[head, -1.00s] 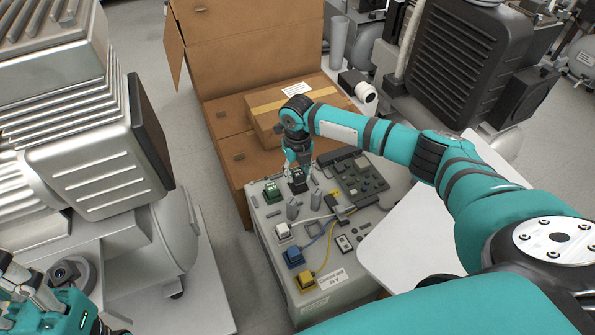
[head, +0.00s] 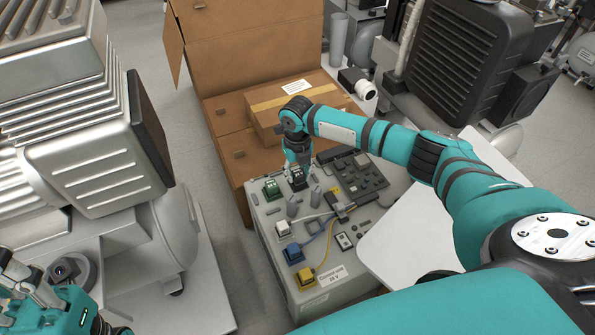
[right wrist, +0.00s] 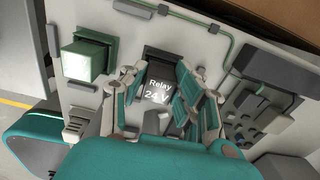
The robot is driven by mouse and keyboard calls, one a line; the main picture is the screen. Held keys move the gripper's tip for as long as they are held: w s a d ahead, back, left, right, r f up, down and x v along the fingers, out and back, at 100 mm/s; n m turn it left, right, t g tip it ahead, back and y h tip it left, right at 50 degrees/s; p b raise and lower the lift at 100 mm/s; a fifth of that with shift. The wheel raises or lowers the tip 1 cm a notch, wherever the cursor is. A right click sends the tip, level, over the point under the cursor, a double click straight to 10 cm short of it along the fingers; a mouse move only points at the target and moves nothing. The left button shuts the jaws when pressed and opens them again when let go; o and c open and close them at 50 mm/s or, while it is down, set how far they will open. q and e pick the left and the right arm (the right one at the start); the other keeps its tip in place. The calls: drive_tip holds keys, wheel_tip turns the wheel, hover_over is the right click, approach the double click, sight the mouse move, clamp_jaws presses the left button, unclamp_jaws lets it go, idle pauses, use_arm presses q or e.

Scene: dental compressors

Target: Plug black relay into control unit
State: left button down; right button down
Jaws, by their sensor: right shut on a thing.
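The black relay (right wrist: 158,90), marked "Relay 24 V", sits between the fingers of my right gripper (right wrist: 165,100) in the right wrist view. A dark socket edge shows just behind the relay, but I cannot tell how deep the relay sits in it. In the head view the right gripper (head: 298,172) points down over the far part of the control unit (head: 262,228), with the relay (head: 298,182) under it. My left gripper (head: 45,300) is at the lower left corner, partly cut off, away from the unit.
A green relay (head: 271,189) stands left of the black one. White (head: 283,228), blue (head: 293,254) and yellow (head: 306,276) plugs line the unit's near left side. A cardboard box (head: 290,110) stands behind. A silver compressor (head: 95,165) is at left.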

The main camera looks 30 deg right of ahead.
drive_tip(key=shift+f, duration=0.25)
drive_tip(key=c, duration=0.6)
unclamp_jaws()
drive_tip(key=shift+r, duration=0.1)
